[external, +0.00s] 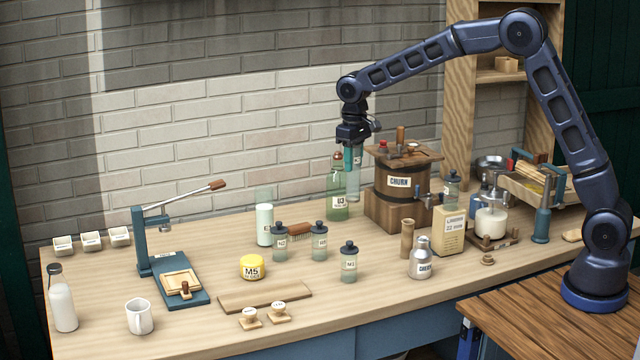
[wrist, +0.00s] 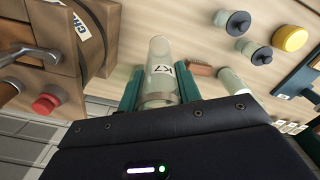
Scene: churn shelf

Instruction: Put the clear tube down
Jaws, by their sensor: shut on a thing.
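My gripper (external: 352,158) points down beside the churn, its teal fingers shut on the clear tube (external: 354,187). The tube is upright and looks held above the bench, between the green bottle and the churn; its exact height is hard to tell. The tube's upper part is hidden by my gripper.
The wooden churn (external: 402,187) stands close right of the tube, the green bottle (external: 338,200) close left. Bare bench (external: 345,305) shows at the front.

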